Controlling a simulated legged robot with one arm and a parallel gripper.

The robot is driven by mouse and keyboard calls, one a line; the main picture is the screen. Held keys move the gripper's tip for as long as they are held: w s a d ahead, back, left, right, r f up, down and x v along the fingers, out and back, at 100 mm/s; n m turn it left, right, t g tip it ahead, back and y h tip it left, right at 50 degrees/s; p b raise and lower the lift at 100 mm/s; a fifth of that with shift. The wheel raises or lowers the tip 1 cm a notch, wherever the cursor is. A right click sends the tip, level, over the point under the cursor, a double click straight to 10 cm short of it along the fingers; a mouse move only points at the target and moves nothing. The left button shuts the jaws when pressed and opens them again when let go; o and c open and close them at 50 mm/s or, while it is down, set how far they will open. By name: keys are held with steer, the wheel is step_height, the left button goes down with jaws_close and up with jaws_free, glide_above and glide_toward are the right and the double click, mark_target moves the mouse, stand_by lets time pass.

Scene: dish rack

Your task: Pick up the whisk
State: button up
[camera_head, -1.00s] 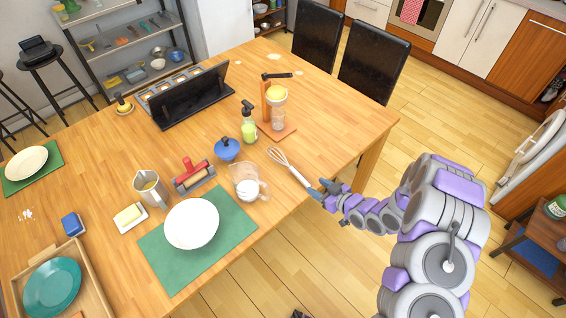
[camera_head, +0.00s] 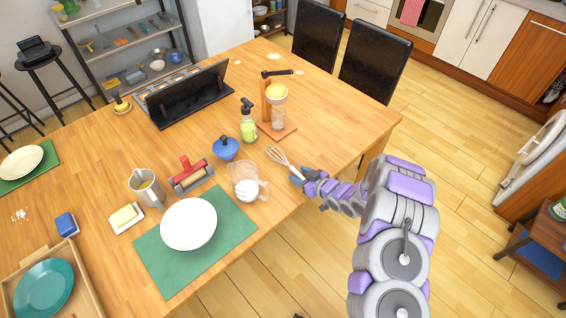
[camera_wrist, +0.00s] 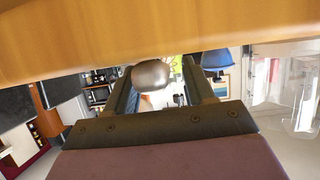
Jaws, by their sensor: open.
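The whisk (camera_head: 279,157) lies on the wooden table near its right edge. My gripper (camera_head: 299,180) is at the handle end, low by the table edge. In the wrist view, a rounded metallic grey end, likely the whisk's handle end (camera_wrist: 151,75), shows between the two fingers of my gripper (camera_wrist: 163,82). The fingers are apart, and I cannot tell whether they touch the handle.
A clear pitcher (camera_head: 245,183) stands left of the whisk, with a blue lidded pot (camera_head: 225,148) behind it. A juicer on a wooden stand (camera_head: 276,125) and a soap bottle (camera_head: 248,127) are further back. A white plate (camera_head: 188,223) sits on a green mat (camera_head: 160,270).

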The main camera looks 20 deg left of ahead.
steer(key=shift+a, duration=0.2)
steer(key=shift+c, duration=0.4)
jaws_close()
steer(key=shift+w+r+p, duration=0.1)
steer(key=shift+r+p, duration=0.2)
steer(key=shift+r, duration=0.35)
step_height(320, 180, up, 3)
steer(key=shift+f+p, duration=0.1)
steer(key=shift+p, duration=0.45)
steer(key=s+d+p, duration=0.2)
steer(key=s+d, duration=0.7)
steer(key=s, duration=0.4)
steer(key=shift+d+r, duration=0.15)
steer(key=shift+r, duration=0.3)
